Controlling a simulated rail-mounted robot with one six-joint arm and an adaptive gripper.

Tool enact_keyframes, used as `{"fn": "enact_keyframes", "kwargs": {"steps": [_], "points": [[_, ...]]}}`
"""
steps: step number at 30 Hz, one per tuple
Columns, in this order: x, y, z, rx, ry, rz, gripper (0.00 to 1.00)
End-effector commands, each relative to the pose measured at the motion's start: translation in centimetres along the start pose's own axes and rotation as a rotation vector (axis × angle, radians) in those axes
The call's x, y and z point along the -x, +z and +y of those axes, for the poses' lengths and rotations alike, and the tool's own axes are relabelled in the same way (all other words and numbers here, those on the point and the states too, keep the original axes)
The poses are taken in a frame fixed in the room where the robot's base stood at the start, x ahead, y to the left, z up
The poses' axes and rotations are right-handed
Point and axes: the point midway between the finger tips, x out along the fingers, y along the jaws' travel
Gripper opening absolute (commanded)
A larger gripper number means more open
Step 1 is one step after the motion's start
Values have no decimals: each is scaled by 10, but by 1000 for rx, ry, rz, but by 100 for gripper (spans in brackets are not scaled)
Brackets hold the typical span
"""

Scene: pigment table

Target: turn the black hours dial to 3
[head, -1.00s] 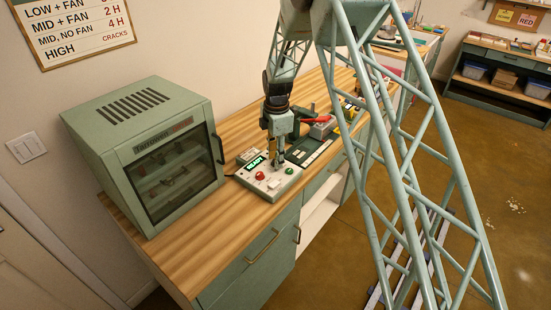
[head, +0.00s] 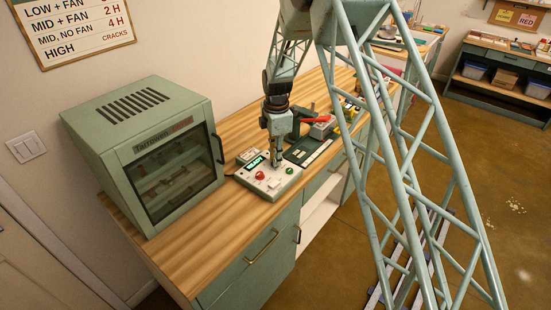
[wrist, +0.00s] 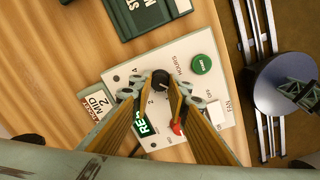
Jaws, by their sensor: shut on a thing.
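The black hours dial (wrist: 160,77) stands on a white control panel (wrist: 180,50), with printed numbers beside it and the word HOURS nearby. My gripper (wrist: 161,84) is shut on the dial, one fingertip on each side of it in the wrist view. In the head view my gripper (head: 276,160) reaches straight down onto the control panel (head: 262,189) and hides the dial. I cannot make out which number the dial points to.
The panel carries a green START button (wrist: 201,64), a red knob (wrist: 176,128) and a lit green display (wrist: 144,124). A green oven (head: 140,150) with a glass door stands left of it. Bare wooden counter (head: 190,235) lies in front of the oven.

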Motion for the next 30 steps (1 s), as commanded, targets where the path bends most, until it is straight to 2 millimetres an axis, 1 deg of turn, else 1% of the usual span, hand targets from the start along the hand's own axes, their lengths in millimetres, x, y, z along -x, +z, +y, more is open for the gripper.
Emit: {"fn": "enact_keyframes", "kwargs": {"steps": [8,30], "points": [[0,0,0,-146,0,-6,5],[0,-1,0,-697,1,-26,5]]}}
